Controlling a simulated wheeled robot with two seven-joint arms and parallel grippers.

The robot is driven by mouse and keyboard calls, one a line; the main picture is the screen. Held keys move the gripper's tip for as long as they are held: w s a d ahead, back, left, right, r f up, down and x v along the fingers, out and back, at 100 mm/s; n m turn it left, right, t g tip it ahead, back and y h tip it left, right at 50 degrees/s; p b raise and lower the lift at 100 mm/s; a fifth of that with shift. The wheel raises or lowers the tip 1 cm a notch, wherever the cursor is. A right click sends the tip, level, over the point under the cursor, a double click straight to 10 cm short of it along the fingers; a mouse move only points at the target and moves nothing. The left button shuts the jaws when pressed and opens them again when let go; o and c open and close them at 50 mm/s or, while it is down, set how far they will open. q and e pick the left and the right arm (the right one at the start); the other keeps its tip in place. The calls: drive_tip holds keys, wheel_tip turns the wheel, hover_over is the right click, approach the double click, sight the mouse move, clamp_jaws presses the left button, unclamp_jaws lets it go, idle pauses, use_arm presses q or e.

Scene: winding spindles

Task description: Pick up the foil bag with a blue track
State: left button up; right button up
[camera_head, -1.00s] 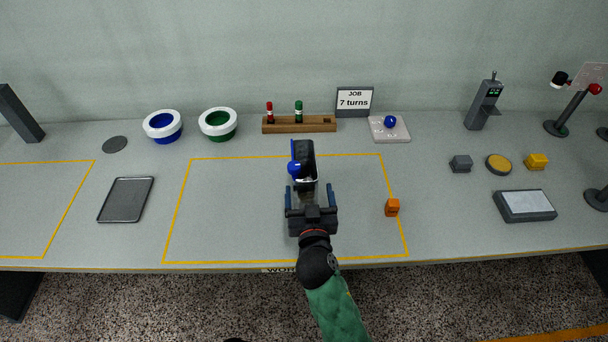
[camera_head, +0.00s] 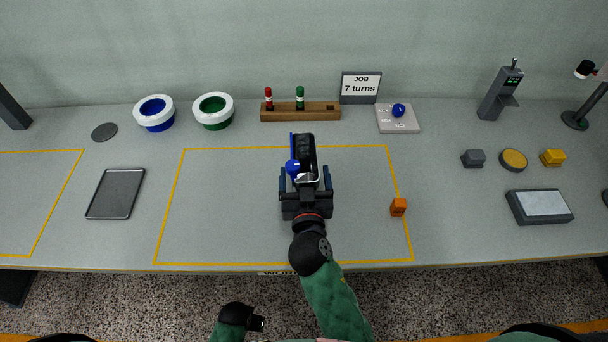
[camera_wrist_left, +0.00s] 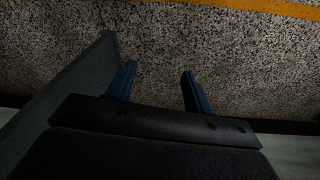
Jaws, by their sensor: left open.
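I cannot make out a foil bag in either view. A dark winding device (camera_head: 305,146) with a blue side edge and a blue ball knob (camera_head: 292,167) stands at mid-table, inside the yellow outline. My right gripper (camera_head: 305,178) is at its near side, its blue fingers spread on either side of the device's near part; I cannot tell whether they touch it. My left gripper shows in the left wrist view (camera_wrist_left: 158,82), open and empty, with the speckled floor beyond its fingers.
White-rimmed blue (camera_head: 154,112) and green (camera_head: 213,110) bowls, a wooden rack (camera_head: 290,117) and a job sign (camera_head: 360,87) stand along the back. A grey tray (camera_head: 116,194) lies left, an orange block (camera_head: 398,207) right. The outlined area left of the device is clear.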

drive_tip(key=c, duration=1)
drive_tip(key=shift+c, duration=0.7)
drive_tip(key=shift+r, duration=0.3)
use_arm(q)
wheel_tip(320, 180, up, 9)
drive_tip(key=w+b, duration=0.2)
drive_tip(key=s+a+f+p, duration=0.1)
drive_tip(key=s+f+p, duration=0.1)
drive_tip(key=f, duration=0.9)
drive_tip(key=s+a+f+p, duration=0.2)
drive_tip(key=f+p, duration=0.2)
drive_tip(key=f, duration=0.6)
drive_tip(key=shift+s+f+t+p, duration=0.3)
drive_tip(key=shift+f+p, duration=0.05)
drive_tip(key=shift+f, duration=0.05)
use_arm(e)
drive_tip(key=s+d+r, duration=0.6)
drive_tip(key=d+r, duration=0.3)
drive_tip(key=r, duration=0.1)
drive_tip(key=shift+d+r, duration=0.2)
drive_tip(key=shift+d, duration=0.2)
